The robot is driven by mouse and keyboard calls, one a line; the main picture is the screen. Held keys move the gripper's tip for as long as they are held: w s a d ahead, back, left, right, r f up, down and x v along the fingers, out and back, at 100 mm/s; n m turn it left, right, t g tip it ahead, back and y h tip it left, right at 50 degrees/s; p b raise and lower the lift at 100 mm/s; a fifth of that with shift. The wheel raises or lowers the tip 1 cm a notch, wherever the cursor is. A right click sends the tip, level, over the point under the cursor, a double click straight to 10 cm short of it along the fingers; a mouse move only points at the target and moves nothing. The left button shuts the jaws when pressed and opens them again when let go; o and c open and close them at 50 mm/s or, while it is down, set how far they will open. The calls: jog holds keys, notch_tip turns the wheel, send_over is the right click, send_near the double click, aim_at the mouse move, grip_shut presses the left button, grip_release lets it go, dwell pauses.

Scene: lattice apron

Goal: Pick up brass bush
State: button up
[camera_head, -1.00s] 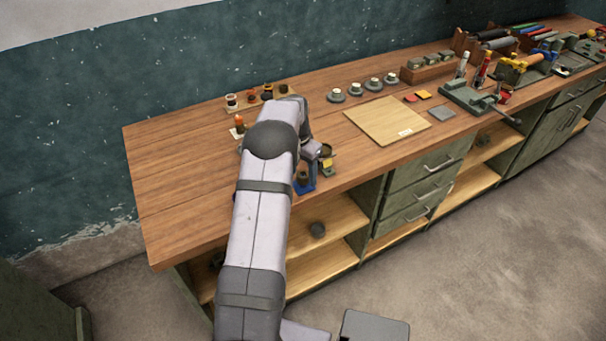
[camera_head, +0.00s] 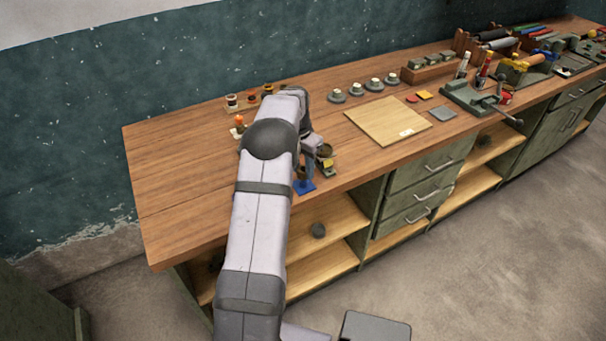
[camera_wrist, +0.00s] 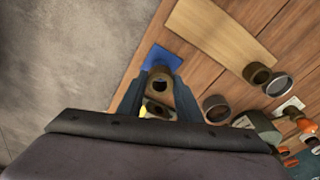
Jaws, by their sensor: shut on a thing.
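The brass bush (camera_wrist: 159,74), a brownish ring with a dark hole, is between the two fingers of my gripper (camera_wrist: 160,79) in the wrist view. The fingers are shut on it, one on each side. A blue pad (camera_wrist: 163,57) lies just beyond it on the bench. In the head view my gripper (camera_head: 308,168) is above the blue pad (camera_head: 305,187) near the bench's front edge. The bush cannot be made out clearly there. A yellow item (camera_wrist: 147,111) shows partly behind the fingers in the wrist view.
Dark rings (camera_wrist: 216,107) lie nearby in the wrist view. A pale board (camera_head: 388,120) lies to the right, with several grey round pieces (camera_head: 356,89) behind it.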

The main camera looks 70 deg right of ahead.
notch_tip(320, 180, up, 8)
jog(key=b, duration=0.2)
jog(key=shift+f, duration=0.2)
jog(key=shift+f+b, duration=1.55)
jog(key=shift+f, duration=1.3)
